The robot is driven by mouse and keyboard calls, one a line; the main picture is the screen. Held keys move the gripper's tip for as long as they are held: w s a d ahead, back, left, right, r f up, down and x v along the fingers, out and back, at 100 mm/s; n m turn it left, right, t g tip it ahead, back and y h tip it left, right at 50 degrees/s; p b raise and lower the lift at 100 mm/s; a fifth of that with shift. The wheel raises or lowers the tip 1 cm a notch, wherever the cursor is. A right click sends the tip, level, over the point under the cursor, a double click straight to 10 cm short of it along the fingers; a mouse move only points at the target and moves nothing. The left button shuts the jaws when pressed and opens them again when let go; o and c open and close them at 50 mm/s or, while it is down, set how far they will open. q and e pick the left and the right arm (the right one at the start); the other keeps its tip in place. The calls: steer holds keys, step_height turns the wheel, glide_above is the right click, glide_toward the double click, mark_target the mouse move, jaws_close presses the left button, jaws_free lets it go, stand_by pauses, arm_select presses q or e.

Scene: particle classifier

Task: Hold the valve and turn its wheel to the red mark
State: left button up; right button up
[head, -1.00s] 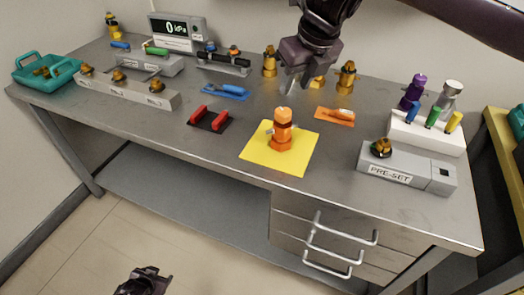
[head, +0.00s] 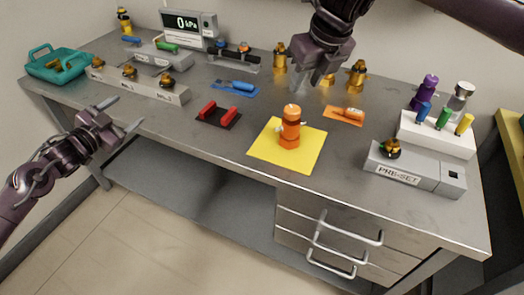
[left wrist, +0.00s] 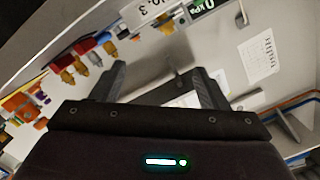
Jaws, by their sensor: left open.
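The orange valve (head: 290,135) stands upright on a yellow mat (head: 262,153) near the middle of the bench, with a small pale piece at its side. I cannot make out a red mark on it. My left gripper (head: 121,114) is open and empty in front of the bench's left part, well to the left of the valve. Its spread fingers also show in the left wrist view (left wrist: 160,82). My right gripper (head: 312,78) hangs above the back of the bench, behind the valve and apart from it. Its fingertips are too unclear to judge.
A red-and-black holder (head: 218,115) lies left of the mat. An orange tool on an orange mat (head: 344,116) lies to its right. The PRE-SET block (head: 415,173) is at the right, the NO. 3 block (head: 140,87) at the left. Bare metal surrounds the mat.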

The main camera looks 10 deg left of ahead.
arm_select(q)
steer(key=d+f+h, duration=0.1)
steer(key=d, duration=0.6)
steer(key=d+f+n+h, duration=0.1)
steer(key=d+f, duration=0.1)
steer(key=d, duration=0.5)
steer(key=s+d+f+n, duration=0.1)
steer(key=d+f, duration=0.1)
steer(key=d, duration=0.5)
steer(key=shift+h, duration=0.4)
steer(key=n+h, duration=0.2)
glide_toward(285, 136)
steer(key=w, duration=0.1)
steer(key=w+d, duration=0.1)
steer(key=shift+w+d+r+g, duration=0.1)
steer(key=shift+w+r+g, duration=0.2)
steer(key=shift+w+r, duration=0.05)
steer(key=shift+w+d, duration=0.2)
steer(key=shift+d, duration=0.1)
steer(key=shift+x, duration=3.55)
steer(key=shift+f, duration=0.1)
jaws_close()
jaws_free()
